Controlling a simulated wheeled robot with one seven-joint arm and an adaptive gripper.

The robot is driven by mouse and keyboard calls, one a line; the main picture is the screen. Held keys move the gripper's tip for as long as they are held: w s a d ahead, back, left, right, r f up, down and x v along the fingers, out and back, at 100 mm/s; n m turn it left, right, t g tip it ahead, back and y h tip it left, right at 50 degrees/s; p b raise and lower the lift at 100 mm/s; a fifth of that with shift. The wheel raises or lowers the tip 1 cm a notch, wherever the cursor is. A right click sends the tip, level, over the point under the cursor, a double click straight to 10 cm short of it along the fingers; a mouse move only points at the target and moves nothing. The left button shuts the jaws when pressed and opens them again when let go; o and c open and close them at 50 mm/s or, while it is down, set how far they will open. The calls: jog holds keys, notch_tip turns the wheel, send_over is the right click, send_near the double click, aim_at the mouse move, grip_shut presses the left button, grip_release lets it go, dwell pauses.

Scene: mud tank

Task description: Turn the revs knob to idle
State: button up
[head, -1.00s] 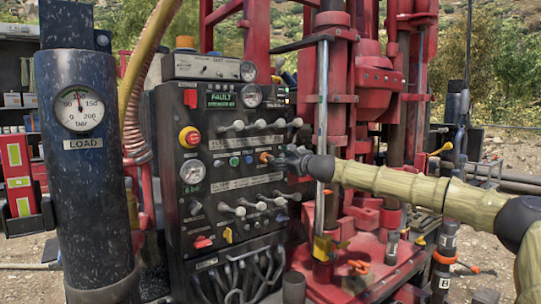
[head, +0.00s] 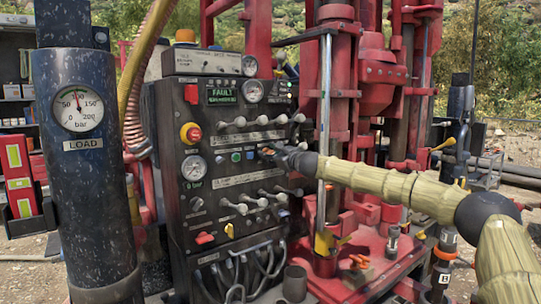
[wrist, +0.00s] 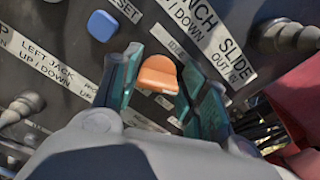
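An orange knob (wrist: 158,73) on the dark control panel (head: 165,130) shows between my fingers in the wrist view. In the head view the same orange knob (head: 266,151) is just past my fingertips and mostly hidden. I cannot read a label naming it revs; the lettering beside it is partly covered. My gripper (wrist: 160,62) has one green finger on each side of the knob, with a gap between them. It looks open around the knob, and I see no clear contact. In the head view my gripper (head: 274,153) reaches the panel from the right.
Rows of levers (head: 252,137) stick out above and below my gripper. A blue button (wrist: 102,25) is near my left finger. A vertical steel rod (head: 323,110) stands close beside my arm. A red emergency button (head: 191,134) is at the panel's left.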

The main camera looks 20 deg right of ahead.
jog(key=c, duration=0.4)
jog(key=shift+f, duration=0.1)
jog(key=shift+c, duration=0.2)
jog(key=shift+f+n+b, duration=0.1)
jog(key=shift+n+b, duration=0.2)
jog(key=shift+b, duration=0.2)
jog(key=n+b, duration=0.2)
jog(key=b, duration=0.1)
jog(key=shift+f+n, duration=0.1)
jog(key=shift+n, duration=0.2)
jog(key=n+b, duration=0.5)
jog(key=shift+b, duration=0.35)
jog(key=shift+r+n+b, duration=0.15)
jog(key=shift+n+b, duration=0.65)
jog(key=shift+n, duration=0.25)
jog(key=shift+r+n+b, duration=0.1)
jog(key=shift+n+b, duration=0.65)
jog(key=shift+n, duration=0.3)
jog(key=shift+r, duration=0.1)
